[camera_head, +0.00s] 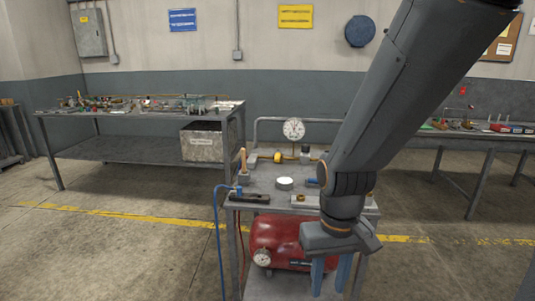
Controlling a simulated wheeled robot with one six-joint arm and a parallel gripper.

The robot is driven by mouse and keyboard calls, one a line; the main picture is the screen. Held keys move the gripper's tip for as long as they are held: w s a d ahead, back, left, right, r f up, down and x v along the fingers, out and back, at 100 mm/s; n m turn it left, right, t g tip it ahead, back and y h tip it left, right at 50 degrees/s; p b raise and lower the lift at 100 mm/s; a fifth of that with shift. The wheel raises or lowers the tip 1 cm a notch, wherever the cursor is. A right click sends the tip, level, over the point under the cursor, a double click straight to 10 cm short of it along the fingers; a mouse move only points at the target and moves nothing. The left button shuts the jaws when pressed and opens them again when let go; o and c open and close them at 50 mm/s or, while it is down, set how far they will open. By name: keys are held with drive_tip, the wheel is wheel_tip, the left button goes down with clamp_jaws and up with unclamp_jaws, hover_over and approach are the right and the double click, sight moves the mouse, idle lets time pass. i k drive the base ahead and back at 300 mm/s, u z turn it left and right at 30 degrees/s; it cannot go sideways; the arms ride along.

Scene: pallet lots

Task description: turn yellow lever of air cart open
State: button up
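The air cart (258,187) stands in the middle, a grey metal cart with a red tank (272,236) on its lower shelf. A small yellow part (278,157), which looks like the yellow lever, sits on the pipework at the back of the cart top. It is too small to tell how it is turned. My gripper (330,278) points down at the front right of the cart, in front of the tank and well below the lever. Its two blue fingers are apart, with nothing seen between them. My arm hides the right part of the cart top.
A round gauge (293,129) stands above the cart's back pipe. A blue hose (217,235) hangs at its left side. A cluttered workbench (130,145) with a grey bin (202,143) stands behind left, another bench (480,137) at right. The floor at left is clear.

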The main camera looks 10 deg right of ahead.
sight(278, 155)
drive_tip(key=u, duration=0.2)
drive_tip(key=i, duration=1.15)
drive_tip(key=z, duration=0.75)
